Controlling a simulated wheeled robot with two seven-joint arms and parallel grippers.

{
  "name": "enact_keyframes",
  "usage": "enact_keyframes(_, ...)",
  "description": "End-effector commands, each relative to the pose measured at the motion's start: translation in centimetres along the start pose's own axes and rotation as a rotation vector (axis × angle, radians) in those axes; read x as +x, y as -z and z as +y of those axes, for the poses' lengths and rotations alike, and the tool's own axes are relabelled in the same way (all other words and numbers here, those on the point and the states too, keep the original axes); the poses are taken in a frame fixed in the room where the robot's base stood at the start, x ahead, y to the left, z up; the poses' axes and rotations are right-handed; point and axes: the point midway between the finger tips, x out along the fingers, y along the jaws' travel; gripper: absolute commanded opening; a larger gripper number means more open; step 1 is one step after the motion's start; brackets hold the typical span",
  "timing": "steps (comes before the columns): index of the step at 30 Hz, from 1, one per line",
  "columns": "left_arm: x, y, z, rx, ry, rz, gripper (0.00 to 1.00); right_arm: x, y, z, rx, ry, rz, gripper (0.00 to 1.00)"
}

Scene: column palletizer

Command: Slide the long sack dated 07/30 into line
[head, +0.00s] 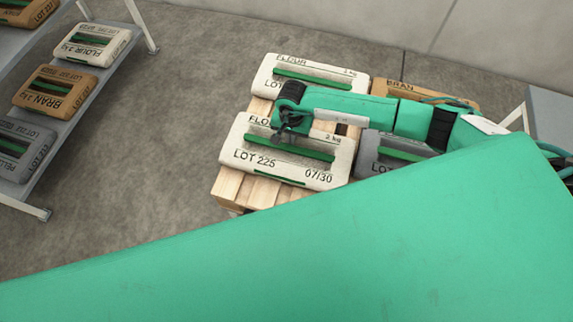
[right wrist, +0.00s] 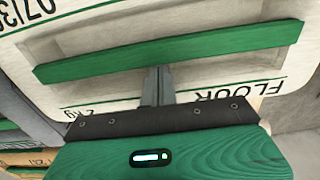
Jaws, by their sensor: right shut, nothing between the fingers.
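The long flour sack dated 07/30 (head: 285,174) is white with a green strip and "LOT 225" print. It lies at the near left of the wooden pallet (head: 240,190). In the right wrist view the sack (right wrist: 130,20) fills the upper part, its green strip (right wrist: 170,52) running across. My right gripper (head: 278,137) is shut and empty over the sack's far side, left of its middle. In the right wrist view its closed fingers (right wrist: 158,85) point toward the green strip; I cannot tell whether they touch the sack. My left gripper is not in view.
Another white flour sack (head: 305,76) lies behind, with a brown bran sack (head: 460,92) to its right. A grey sack (head: 385,143) lies right of the dated one, partly hidden. A rack (head: 70,120) with several sacks stands left. Floor between is clear.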

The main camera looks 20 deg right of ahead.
Motion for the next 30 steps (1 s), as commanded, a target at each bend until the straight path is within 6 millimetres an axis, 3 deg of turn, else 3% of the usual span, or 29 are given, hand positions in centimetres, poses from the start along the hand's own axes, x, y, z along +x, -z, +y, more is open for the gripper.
enact_keyframes(16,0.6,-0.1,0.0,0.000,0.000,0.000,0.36,0.1,0.1,-0.2,0.001,0.000,0.000,0.00)
enact_keyframes(30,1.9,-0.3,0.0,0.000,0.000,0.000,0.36,0.1,2.3,-0.1,0.003,-0.001,0.003,0.00)
